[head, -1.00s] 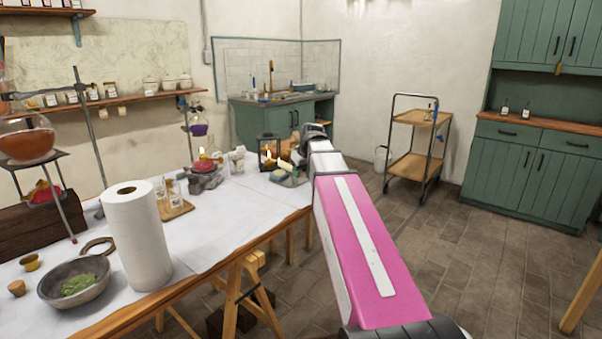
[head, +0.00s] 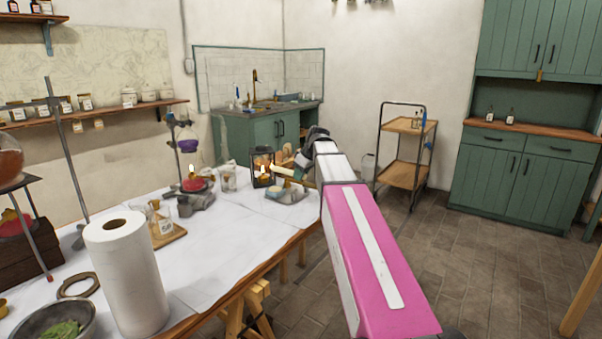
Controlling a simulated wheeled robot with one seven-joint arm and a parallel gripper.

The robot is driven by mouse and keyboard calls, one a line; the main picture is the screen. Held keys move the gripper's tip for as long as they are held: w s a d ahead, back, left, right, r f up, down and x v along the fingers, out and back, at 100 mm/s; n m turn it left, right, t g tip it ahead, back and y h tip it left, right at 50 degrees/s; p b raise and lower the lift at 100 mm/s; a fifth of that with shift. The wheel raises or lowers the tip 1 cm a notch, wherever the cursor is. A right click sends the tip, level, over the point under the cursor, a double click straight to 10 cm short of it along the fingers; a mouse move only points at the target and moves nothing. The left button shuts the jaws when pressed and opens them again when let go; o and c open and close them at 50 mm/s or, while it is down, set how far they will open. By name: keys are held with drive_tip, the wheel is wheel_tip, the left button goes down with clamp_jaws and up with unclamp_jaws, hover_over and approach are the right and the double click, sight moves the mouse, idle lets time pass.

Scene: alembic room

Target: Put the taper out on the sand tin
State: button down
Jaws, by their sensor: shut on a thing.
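My gripper (head: 306,167) is at the far right end of the white table and is partly hidden by my own arm. It is shut on a pale taper (head: 285,172), which sticks out to the left toward the lantern. A flame shows close to the taper's left end, but I cannot tell whether it is on the taper or inside the lantern. A low grey tin with pale contents (head: 285,195), seemingly the sand tin, sits on the table just below the taper. The taper appears above it and apart from it.
The dark lantern (head: 262,163) stands just left of the gripper. A burner with a flame (head: 194,184) is under the purple flask (head: 188,140). A paper roll (head: 125,275) stands in front. The middle of the white table (head: 225,240) is clear.

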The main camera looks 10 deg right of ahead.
drive_tip(key=shift+f, duration=3.45)
drive_tip(key=shift+f, duration=0.15)
drive_tip(key=c, duration=0.9)
unclamp_jaws()
drive_tip(key=v, duration=1)
drive_tip(key=shift+s+d+r, duration=0.1)
drive_tip(key=shift+d+r, duration=0.05)
drive_tip(key=shift+r, duration=0.2)
drive_tip(key=shift+s, duration=0.1)
